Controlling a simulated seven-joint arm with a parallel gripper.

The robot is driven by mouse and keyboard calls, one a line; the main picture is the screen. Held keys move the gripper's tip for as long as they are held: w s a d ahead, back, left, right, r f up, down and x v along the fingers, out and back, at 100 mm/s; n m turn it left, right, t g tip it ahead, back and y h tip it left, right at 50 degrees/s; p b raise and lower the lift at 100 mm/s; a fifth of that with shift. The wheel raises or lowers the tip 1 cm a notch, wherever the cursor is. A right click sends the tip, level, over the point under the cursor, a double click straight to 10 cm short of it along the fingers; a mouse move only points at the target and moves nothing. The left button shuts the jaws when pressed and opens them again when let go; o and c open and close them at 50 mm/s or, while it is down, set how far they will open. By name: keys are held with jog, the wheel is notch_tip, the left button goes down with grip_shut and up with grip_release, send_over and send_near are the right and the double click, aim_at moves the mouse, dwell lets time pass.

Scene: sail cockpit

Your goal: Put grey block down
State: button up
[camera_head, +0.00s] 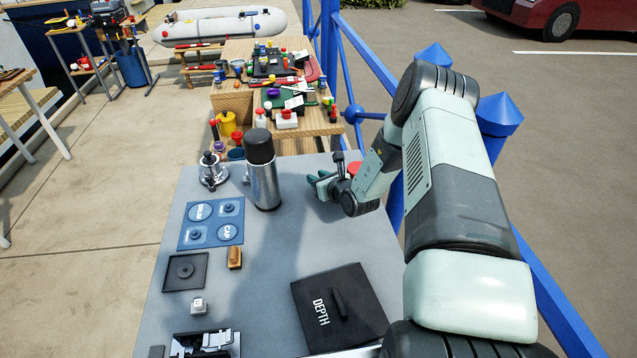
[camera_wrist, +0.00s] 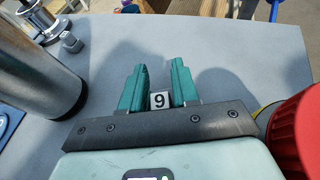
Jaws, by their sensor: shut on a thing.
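My gripper (camera_wrist: 158,80) has green fingers, shut on a small light grey block (camera_wrist: 160,101) marked with a dark 9. The block sits deep between the fingers, near the dark bar at their base. In the head view my gripper (camera_head: 321,182) is over the far right part of the grey table (camera_head: 265,255), right of a steel flask. The block is hidden there. I cannot tell how high it is above the table.
The steel flask with a black lid (camera_head: 264,170) stands left of my gripper. A red round thing (camera_wrist: 302,135) is close on the right in the wrist view. A blue labelled mat (camera_head: 211,222), a small pale cube (camera_head: 198,306) and a black DEPTH panel (camera_head: 338,308) lie nearer.

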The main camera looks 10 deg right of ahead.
jog(key=shift+f, duration=0.85)
jog(key=shift+f, duration=0.15)
jog(key=o, duration=1)
jog(key=shift+o, duration=0.2)
jog(key=shift+s+d+r, duration=0.1)
jog(key=shift+r, duration=0.15)
jog(key=v, duration=1.1)
jog(key=shift+s+d+r, duration=0.1)
jog(key=shift+s, duration=0.2)
